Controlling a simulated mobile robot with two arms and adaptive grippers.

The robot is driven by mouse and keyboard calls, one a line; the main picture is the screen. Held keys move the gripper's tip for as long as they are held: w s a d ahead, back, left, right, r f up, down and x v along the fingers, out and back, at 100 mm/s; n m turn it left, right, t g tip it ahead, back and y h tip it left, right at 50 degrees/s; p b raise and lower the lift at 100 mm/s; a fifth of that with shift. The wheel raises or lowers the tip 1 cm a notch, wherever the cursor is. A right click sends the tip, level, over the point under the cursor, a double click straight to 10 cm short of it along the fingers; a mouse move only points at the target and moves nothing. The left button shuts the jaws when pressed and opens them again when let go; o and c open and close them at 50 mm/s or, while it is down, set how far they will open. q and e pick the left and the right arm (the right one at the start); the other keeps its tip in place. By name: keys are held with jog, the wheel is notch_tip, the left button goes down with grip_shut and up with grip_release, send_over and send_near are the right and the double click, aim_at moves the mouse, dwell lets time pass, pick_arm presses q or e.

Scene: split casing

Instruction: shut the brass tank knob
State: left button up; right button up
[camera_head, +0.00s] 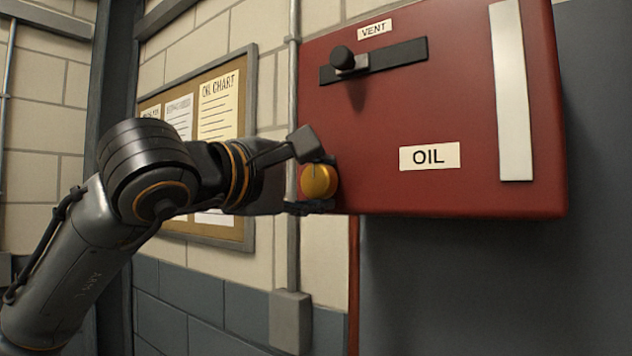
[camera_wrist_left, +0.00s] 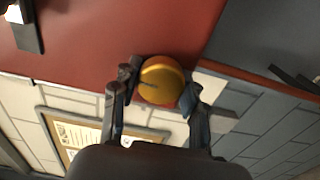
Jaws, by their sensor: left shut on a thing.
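The brass knob (camera_head: 319,181) is a round yellow-gold knob at the lower left of the red oil tank (camera_head: 465,100). In the left wrist view the knob (camera_wrist_left: 160,82) shows a short dark mark on its face, and the tank (camera_wrist_left: 120,30) is behind it. My left gripper (camera_head: 312,175) is at the knob, one finger above it and one below. In the left wrist view the fingers of my left gripper (camera_wrist_left: 158,88) stand on both sides of the knob, shut on it. My right gripper is not in view.
A black vent slider (camera_head: 375,60) with a round handle is on the upper tank face. A pale vertical strip (camera_head: 511,90) is at its right. A notice board (camera_head: 250,150) and a grey conduit (camera_head: 293,250) are on the wall behind my left arm.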

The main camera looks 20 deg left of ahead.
pick_arm(q)
jog(key=o, duration=1.1)
jog(key=shift+o, duration=0.2)
jog(key=shift+s, duration=0.1)
jog(key=v, duration=1.1)
jog(key=shift+s+a, duration=0.15)
jog(key=shift+s, duration=0.25)
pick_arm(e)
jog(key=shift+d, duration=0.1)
